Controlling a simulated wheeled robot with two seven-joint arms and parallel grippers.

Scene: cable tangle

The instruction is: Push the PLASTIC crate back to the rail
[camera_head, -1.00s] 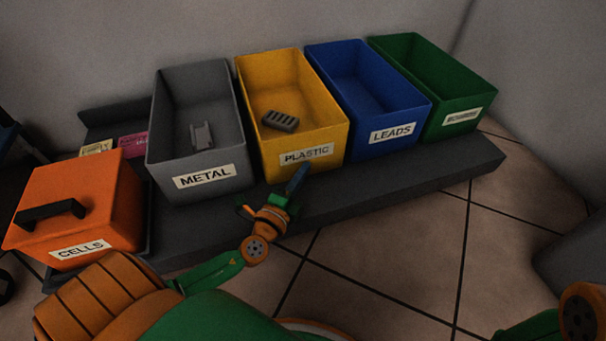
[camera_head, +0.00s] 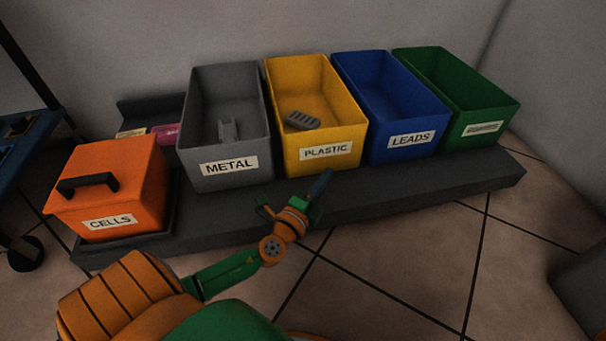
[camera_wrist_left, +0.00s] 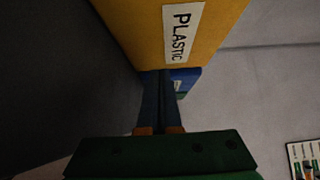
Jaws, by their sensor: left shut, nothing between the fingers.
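The yellow PLASTIC crate (camera_head: 328,151) stands on the dark low platform (camera_head: 400,198) between the METAL and LEADS crates, with a dark slotted part (camera_head: 302,120) inside. Its label side also shows at the top of the left wrist view (camera_wrist_left: 150,25). My left gripper (camera_head: 322,184) is shut and empty, just in front of the crate's labelled face, below the label. In the left wrist view its closed fingers (camera_wrist_left: 160,95) point toward the crate's lower front. I cannot tell whether they touch it. No rail can be made out clearly behind the crates. My right gripper is not in view.
The grey METAL crate (camera_head: 229,180) stands left of the yellow crate, and the blue LEADS crate (camera_head: 400,152) and a green crate (camera_head: 480,130) stand right. An orange CELLS box (camera_head: 110,190) sits at left. Tiled floor (camera_head: 400,270) in front is clear.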

